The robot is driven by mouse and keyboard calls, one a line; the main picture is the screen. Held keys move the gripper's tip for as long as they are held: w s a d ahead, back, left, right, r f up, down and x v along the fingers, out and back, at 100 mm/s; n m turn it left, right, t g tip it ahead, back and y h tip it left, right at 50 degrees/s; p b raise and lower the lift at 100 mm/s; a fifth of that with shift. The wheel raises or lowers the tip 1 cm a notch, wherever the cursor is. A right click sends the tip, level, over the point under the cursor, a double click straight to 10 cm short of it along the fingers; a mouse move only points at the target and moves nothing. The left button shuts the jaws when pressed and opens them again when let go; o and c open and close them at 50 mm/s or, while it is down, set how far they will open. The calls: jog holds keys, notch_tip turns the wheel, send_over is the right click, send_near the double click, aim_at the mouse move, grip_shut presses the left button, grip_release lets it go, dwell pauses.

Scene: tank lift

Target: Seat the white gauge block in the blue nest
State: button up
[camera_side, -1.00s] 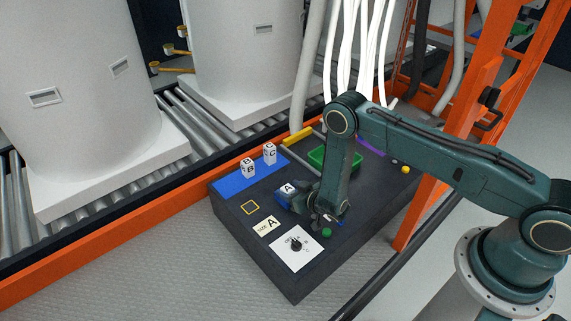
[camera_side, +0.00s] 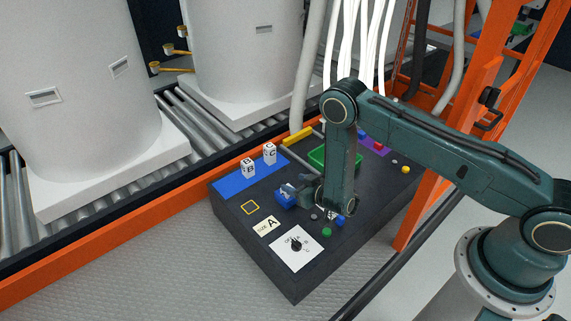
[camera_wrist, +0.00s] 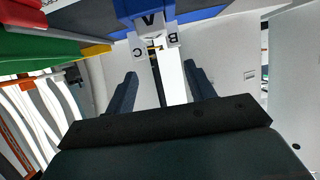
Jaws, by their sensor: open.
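The white gauge block marked A (camera_side: 287,189) is at the blue nest (camera_side: 284,201) on the dark bench and appears to sit in it, though my gripper partly hides both. In the wrist view the block A (camera_wrist: 150,22) shows at the top with blue nest walls (camera_wrist: 126,8) around it. My gripper (camera_side: 303,190) is just to the right of the nest in the side view. In the wrist view my gripper (camera_wrist: 160,76) has its two dark fingers spread apart with nothing between them, and the block lies beyond the tips. How deep the block sits cannot be told.
White blocks B (camera_side: 247,168) and C (camera_side: 270,154) stand on a blue strip (camera_side: 232,184). A yellow square outline (camera_side: 251,208), an A card (camera_side: 267,226) and a dial plate (camera_side: 297,250) lie in front. A green bin (camera_side: 318,158) and a purple mat (camera_side: 377,148) are behind.

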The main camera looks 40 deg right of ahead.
jog(key=shift+r, duration=1.65)
jog(key=s+d+r+m+g+h, duration=0.2)
jog(key=d+r, duration=0.1)
jog(key=r, duration=1)
jog(key=s+d+r+m+g+h, duration=0.15)
jog(key=d+r, duration=0.25)
jog(key=r, duration=0.9)
jog(key=s+a+r+g+y, duration=0.2)
jog(key=s+r, duration=0.7)
jog(key=s, duration=0.4)
jog(key=s+a+r+n+g, duration=0.1)
jog(key=s, duration=0.8)
jog(key=s+a+r+n+g+y, duration=0.1)
jog(key=s+r+n, duration=0.1)
jog(key=s, duration=0.7)
jog(key=shift+a, duration=0.25)
jog(key=shift+w+n+g+y, duration=0.1)
jog(key=shift+n+g+y, duration=0.15)
jog(key=shift+c, duration=0.4)
